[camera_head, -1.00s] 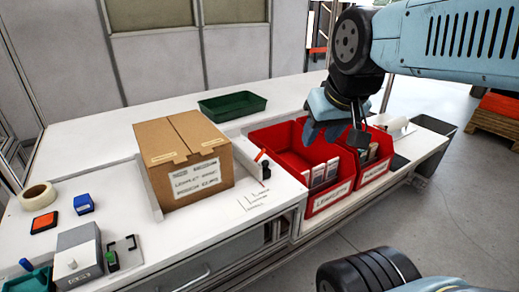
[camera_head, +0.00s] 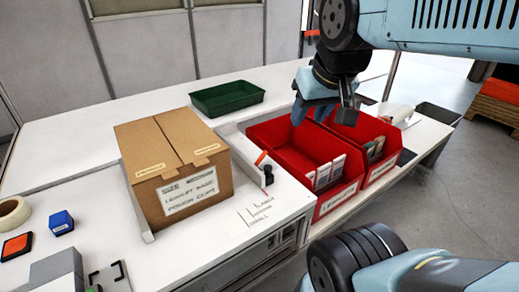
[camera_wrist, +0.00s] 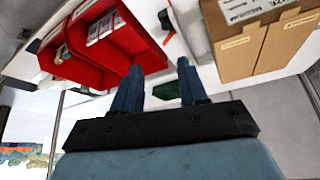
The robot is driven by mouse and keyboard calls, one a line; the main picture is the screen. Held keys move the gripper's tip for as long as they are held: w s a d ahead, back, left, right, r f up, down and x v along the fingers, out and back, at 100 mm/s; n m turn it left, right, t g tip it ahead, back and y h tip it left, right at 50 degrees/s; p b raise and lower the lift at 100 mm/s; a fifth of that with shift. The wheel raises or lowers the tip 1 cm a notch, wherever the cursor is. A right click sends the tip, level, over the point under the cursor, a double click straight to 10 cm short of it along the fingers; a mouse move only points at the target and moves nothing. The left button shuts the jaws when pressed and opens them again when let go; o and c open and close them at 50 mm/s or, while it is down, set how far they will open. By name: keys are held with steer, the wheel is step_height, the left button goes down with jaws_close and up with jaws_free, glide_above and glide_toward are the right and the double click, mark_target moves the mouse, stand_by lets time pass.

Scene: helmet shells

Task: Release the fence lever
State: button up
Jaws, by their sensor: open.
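The fence lever (camera_head: 264,162), a small red-orange handle by a black knob, stands on a pale fence (camera_head: 240,150) right of the cardboard box (camera_head: 178,170). In the wrist view the lever (camera_wrist: 168,36) shows beyond my fingertips, near the top. My gripper (camera_head: 312,112) hangs above the far part of the left red bin, to the right of and apart from the lever. In the wrist view its two blue fingers (camera_wrist: 158,78) are spread with nothing between them.
Two red bins (camera_head: 318,207) with upright packets stand right of the lever. A green tray (camera_head: 228,96) lies behind the box. A blue block (camera_head: 61,222), an orange-topped pad (camera_head: 17,246) and a tape roll (camera_head: 12,213) lie left. The bench around the green tray is clear.

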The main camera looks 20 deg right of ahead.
steer(key=m+g, duration=0.6)
steer(key=m, duration=0.8)
glide_above(265, 154)
steer(key=w, duration=0.1)
step_height(265, 154, down, 18)
steer(key=f, duration=1.3)
steer(key=shift+d+f, duration=0.15)
steer(key=shift+d, duration=0.1)
jaws_close()
